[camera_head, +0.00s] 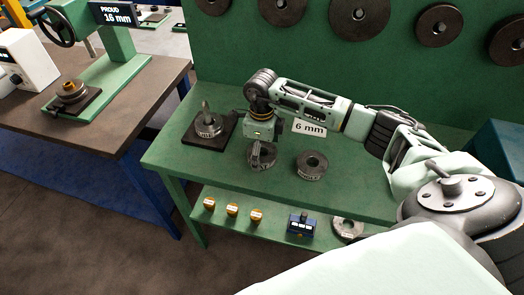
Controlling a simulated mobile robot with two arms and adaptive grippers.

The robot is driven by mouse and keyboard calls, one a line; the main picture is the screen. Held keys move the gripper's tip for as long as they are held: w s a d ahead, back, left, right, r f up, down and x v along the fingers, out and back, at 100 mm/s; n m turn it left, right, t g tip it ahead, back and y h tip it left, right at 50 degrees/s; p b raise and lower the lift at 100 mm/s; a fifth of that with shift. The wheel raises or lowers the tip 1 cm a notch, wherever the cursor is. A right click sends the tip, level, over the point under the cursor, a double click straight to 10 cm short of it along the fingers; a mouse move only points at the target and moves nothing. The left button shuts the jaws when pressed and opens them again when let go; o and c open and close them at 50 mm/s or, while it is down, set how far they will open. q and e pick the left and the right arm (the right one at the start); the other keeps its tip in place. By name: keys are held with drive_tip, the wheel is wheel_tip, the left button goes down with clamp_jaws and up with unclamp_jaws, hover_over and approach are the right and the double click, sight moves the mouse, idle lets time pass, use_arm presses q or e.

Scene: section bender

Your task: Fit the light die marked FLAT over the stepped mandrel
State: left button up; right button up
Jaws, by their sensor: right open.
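My right gripper (263,150) points down over the green table, open, its fingers at a grey die (262,160) with a marking on its rim. The gripper partly hides this die. A darker ring-shaped die (311,165) lies just to the right, with a hole in the middle and a marking on its side. To the left, an upright pin, seemingly the stepped mandrel (206,108), rises from a black square plate. A grey ring-like piece (208,128) with a light marking surrounds its foot. The markings are too small to read as FLAT. My left gripper is out of view.
A "6 mm" sign (309,128) stands behind the dies. Several dark discs (359,14) hang on the green back panel. A brown bench (130,105) with a green machine stands left.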

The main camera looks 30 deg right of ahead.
drive_tip(key=shift+c, duration=0.5)
drive_tip(key=c, duration=1.5)
